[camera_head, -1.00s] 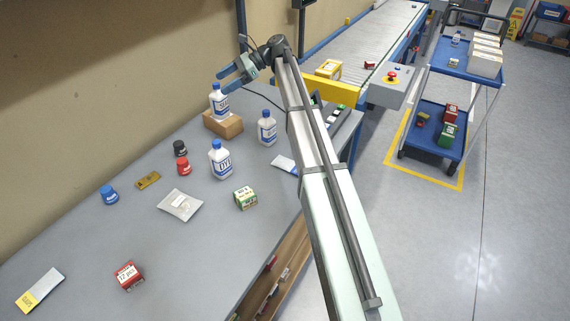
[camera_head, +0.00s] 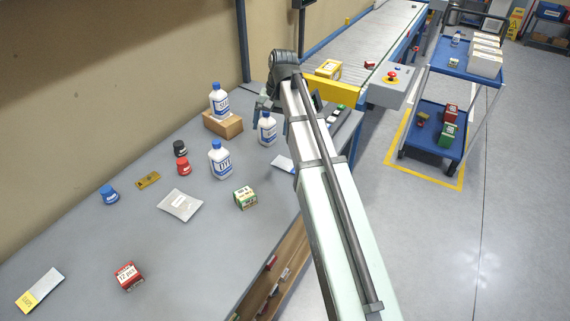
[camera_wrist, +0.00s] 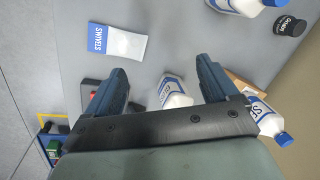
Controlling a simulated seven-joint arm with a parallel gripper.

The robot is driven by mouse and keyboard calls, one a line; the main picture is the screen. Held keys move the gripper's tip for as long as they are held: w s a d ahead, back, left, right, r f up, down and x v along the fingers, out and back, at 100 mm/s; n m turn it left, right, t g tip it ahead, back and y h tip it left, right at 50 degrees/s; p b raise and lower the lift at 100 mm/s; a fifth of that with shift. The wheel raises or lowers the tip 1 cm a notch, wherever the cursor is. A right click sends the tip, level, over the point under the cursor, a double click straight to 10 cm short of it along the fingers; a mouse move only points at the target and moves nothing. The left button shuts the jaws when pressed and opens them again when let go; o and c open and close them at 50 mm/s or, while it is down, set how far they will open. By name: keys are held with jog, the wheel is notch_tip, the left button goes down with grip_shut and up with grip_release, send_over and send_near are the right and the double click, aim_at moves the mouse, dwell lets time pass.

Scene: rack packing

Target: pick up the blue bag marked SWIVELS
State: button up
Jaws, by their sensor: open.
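The bag marked SWIVELS (camera_wrist: 117,42) lies flat on the grey table in the wrist view. It is white with a blue band bearing the word. In the head view the bag (camera_head: 281,162) shows beside my arm, which may hide part of it. My gripper (camera_wrist: 161,88) is open with nothing held between its blue fingers. The bag is beyond the left fingertip in the wrist view, apart from it. In the head view my gripper (camera_head: 262,106) is mostly hidden behind my wrist, near a white bottle.
A white bottle (camera_wrist: 174,92) shows between the fingers in the wrist view. Another bottle (camera_head: 220,100) stands on a cardboard box (camera_head: 222,125), and a third bottle (camera_head: 221,160) stands nearer.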

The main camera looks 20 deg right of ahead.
jog(key=s+d+n+h, duration=0.1)
jog(key=d+n+h, duration=0.15)
jog(key=n, duration=0.95)
send_over(285, 161)
jog(key=shift+a+f, duration=0.15)
jog(key=shift+f, duration=4.45)
jog(key=shift+s+f, duration=0.1)
jog(key=shift+f, duration=2.5)
jog(key=c, duration=1.2)
jog(key=shift+o, duration=0.2)
jog(key=shift+r, duration=0.1)
